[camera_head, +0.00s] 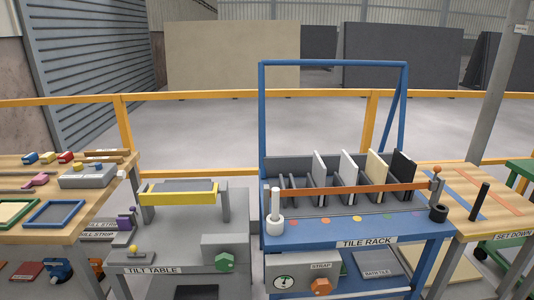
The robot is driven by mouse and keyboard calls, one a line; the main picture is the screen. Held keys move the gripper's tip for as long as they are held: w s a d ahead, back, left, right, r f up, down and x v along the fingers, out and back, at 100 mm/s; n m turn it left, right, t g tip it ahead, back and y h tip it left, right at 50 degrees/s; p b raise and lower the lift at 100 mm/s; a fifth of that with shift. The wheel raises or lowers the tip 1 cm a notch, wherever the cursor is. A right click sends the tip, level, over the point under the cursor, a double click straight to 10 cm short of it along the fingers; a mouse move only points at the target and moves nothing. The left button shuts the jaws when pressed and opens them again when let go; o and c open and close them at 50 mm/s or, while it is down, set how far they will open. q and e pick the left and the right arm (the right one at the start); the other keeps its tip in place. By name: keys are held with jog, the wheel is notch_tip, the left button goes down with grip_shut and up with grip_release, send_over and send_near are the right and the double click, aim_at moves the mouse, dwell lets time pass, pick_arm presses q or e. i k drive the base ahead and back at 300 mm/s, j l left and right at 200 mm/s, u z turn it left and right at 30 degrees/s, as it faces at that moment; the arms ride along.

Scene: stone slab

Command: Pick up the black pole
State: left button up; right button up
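A thin black pole (480,201) stands, slightly tilted in the picture, on the wooden set down table (500,219) at the right. Its lower end meets the table top near a blue stripe. A short black ring-like holder (438,213) sits at the right front corner of the blue tile rack (350,230). A white pole (275,203) stands upright in a white holder (275,227) at the rack's left front. Neither of my grippers is in view.
Several upright tiles stand in the rack behind an orange strap bar (350,190). The grey tilt table (170,230) is left of the rack. A wooden bench (60,225) with trays is far left. A grey post (500,80) rises behind the set down table.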

aim_at(479, 199)
jog(key=z, duration=1.5)
jog(key=i+l+u, duration=0.15)
jog(key=i+l, duration=0.15)
jog(key=i+l+u, duration=0.1)
jog(key=i+l, duration=0.15)
jog(key=l, duration=0.15)
jog(key=i+l+u, duration=0.25)
jog(key=i+l, duration=0.2)
jog(key=l, duration=0.3)
